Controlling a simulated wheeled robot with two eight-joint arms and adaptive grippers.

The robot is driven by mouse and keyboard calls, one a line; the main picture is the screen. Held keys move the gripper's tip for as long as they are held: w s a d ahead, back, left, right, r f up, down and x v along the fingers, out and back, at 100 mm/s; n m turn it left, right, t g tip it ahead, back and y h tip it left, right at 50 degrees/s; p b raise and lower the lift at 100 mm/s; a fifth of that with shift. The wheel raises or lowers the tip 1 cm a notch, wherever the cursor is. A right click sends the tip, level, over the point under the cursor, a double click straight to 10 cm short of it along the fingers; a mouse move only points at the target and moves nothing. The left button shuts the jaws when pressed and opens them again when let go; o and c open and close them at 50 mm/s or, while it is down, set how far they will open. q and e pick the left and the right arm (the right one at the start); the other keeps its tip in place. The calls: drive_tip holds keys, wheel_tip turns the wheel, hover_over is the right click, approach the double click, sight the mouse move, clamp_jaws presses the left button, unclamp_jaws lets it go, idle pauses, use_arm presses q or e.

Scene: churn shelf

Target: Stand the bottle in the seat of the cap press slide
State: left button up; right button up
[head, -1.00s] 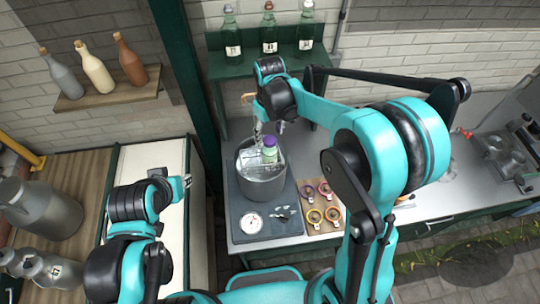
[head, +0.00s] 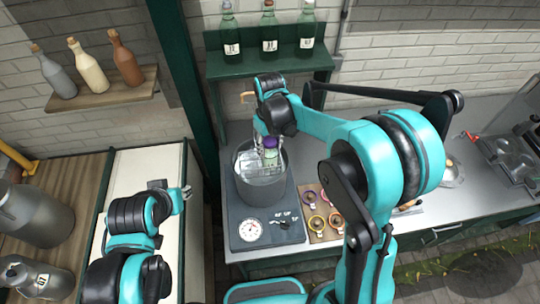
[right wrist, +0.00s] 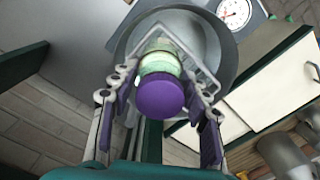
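The bottle (head: 270,155) has a purple cap and a pale green body. It stands in a clear square holder (right wrist: 200,68) inside a grey pot (head: 262,190). In the right wrist view the purple cap (right wrist: 160,97) faces me. My right gripper (head: 269,150) is over the pot with a finger on each side of the bottle; narrow gaps show beside it, so it looks open. My left gripper (head: 186,193) is far to the left, over a white-topped counter, empty; its finger opening is too small to judge. I cannot make out the cap press slide's seat.
Coloured rings (head: 318,224) lie on a wooden board to the right. Green bottles (head: 269,35) stand on a shelf behind. Milk cans (head: 30,215) stand at left.

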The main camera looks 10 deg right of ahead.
sight(270, 140)
drive_tip(key=shift+r, duration=0.3)
drive_tip(key=c, duration=0.4)
drive_tip(key=shift+r+p, duration=0.25)
drive_tip(key=shift+p, duration=0.1)
clamp_jaws()
drive_tip(key=shift+r+p, duration=0.5)
drive_tip(key=shift+r, duration=0.45)
